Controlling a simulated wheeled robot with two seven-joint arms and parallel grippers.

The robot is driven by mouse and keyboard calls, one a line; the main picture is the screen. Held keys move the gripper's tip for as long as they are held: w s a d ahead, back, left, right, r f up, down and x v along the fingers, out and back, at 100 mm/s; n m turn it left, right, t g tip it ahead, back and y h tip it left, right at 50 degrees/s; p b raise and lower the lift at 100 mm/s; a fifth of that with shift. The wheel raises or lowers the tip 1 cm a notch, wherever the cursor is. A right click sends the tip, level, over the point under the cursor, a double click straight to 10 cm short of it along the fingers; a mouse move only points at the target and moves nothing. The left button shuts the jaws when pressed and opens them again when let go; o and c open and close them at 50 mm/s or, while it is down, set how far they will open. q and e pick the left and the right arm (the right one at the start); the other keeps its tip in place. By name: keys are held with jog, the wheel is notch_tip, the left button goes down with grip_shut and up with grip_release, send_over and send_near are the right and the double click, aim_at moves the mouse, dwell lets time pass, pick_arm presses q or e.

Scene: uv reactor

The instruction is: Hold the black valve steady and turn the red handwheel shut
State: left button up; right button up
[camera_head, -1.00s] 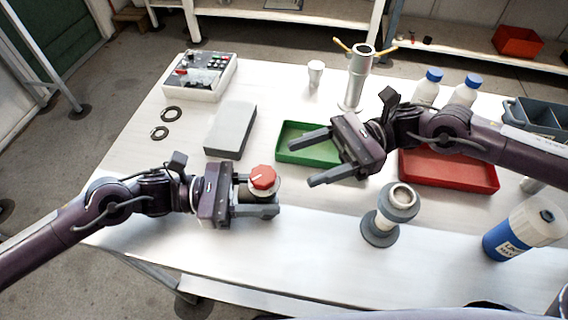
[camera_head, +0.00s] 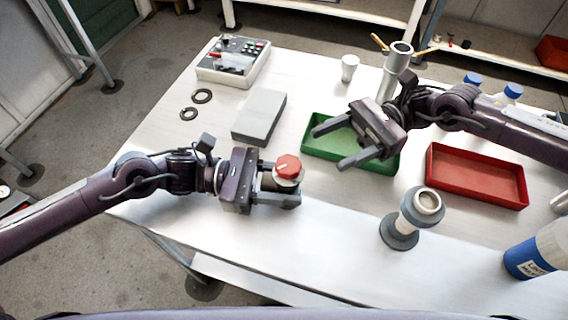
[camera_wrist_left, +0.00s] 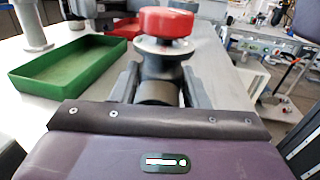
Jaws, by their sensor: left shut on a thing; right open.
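The black valve (camera_wrist_left: 160,72) is a dark body between the fingers of my left gripper (camera_head: 283,190), which is shut on it near the front of the white table. The red handwheel (camera_head: 288,167) sits on top of the valve, above a pale round flange. It also shows in the left wrist view (camera_wrist_left: 167,22), level and upright. Most of the valve body is hidden by the fingers in the head view. My right gripper (camera_head: 329,148) is open and empty, above the green tray, to the right of and behind the handwheel, apart from it.
A green tray (camera_head: 318,151), a red tray (camera_head: 480,193) and a grey flanged fitting (camera_head: 402,228) stand to the right. A grey block (camera_head: 259,117), two black rings and a control box (camera_head: 233,62) lie behind left. A blue-white bottle (camera_head: 535,255) stands front right. The front table strip is clear.

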aim_at(276, 169)
jog(key=s+a, duration=0.2)
jog(key=a, duration=0.1)
jog(key=s+a+n+g+h, duration=0.1)
jog(key=s+a, duration=0.1)
jog(key=a, duration=0.1)
jog(key=s+a+g, duration=0.1)
jog(key=s+a, duration=0.1)
jog(key=a, duration=0.2)
jog(key=shift+r+n+h, duration=0.3)
jog(key=shift+h, duration=0.1)
jog(key=shift+w, duration=0.1)
jog(key=shift+c, duration=0.5)
jog(key=c, duration=0.9)
jog(key=m+t+y, duration=0.1)
jog(key=m+t, duration=0.1)
jog(key=shift+w+f+t+y, duration=0.1)
jog(key=shift+t+y, duration=0.3)
jog(key=shift+w+a+m+t+y, duration=0.1)
jog(key=shift+m+t+y, duration=0.2)
jog(key=shift+m+t, duration=0.35)
jog(key=o, duration=1)
